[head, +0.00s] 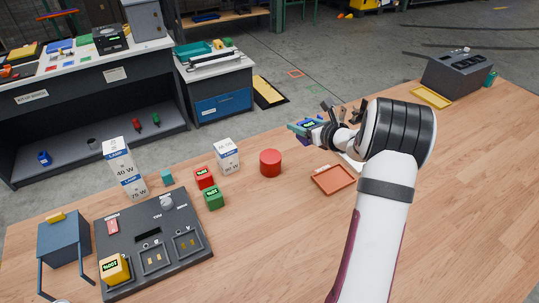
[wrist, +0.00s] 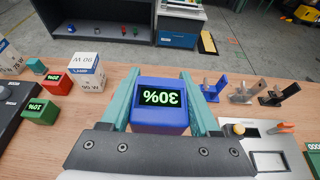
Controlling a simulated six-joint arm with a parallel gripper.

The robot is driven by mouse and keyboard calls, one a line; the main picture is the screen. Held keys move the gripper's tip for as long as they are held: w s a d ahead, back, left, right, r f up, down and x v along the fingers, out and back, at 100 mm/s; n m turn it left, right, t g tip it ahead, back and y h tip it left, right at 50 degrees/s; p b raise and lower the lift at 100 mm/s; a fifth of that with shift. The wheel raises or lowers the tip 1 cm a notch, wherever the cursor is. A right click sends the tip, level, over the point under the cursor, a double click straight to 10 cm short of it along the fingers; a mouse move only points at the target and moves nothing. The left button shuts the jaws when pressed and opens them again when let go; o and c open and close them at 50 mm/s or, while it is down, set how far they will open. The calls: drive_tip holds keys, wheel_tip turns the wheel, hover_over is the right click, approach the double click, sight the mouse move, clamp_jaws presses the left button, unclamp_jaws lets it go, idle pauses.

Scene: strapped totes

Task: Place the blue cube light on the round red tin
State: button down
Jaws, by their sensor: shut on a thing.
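The blue cube light (wrist: 161,112) is between the two teal fingers of my gripper (wrist: 159,88) in the wrist view. Its lit green display reads 30% upside down. In the head view my gripper (head: 306,128) holds the cube above the table, to the right of and above the round red tin (head: 270,163) in the picture. The tin stands upright on the wooden table with a bare top. I cannot make out the tin in the wrist view.
Left of the tin stand a white lamp box (head: 227,157), a red cube light (head: 204,178) and a green cube light (head: 214,198). A dark panel (head: 180,260) lies farther left. An orange tray (head: 333,179) lies right of the tin. Table in front of the tin is clear.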

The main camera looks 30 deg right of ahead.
hover_over(266, 151)
drive_tip(key=f, duration=0.6)
drive_tip(key=shift+s+d+f, duration=0.2)
drive_tip(key=shift+d, duration=0.05)
drive_tip(key=shift+w+a+f, duration=0.1)
drive_tip(key=shift+w+f, duration=0.05)
drive_tip(key=shift+f, duration=0.95)
drive_tip(key=shift+w+a+f, duration=0.1)
drive_tip(key=shift+f, duration=0.95)
drive_tip(key=shift+f, duration=0.1)
drive_tip(key=shift+c, duration=0.6)
unclamp_jaws()
